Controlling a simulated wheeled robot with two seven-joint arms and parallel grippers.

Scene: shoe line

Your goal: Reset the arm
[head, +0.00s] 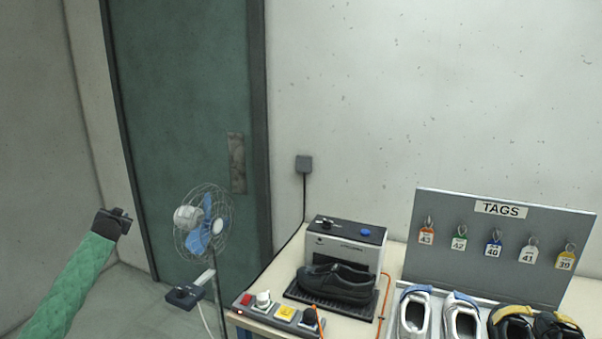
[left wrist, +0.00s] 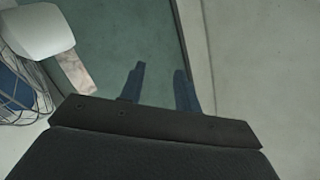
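My left arm, in a green sleeve, comes in from the lower left in the head view. Its dark gripper (head: 122,217) is raised in front of the wall and door, away from the table. In the left wrist view the two fingers of the left gripper (left wrist: 160,90) stand apart with an empty gap between them. My right gripper is in neither view.
A blue-bladed fan (head: 205,228) stands right of my left gripper. Open floor lies left of the fan.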

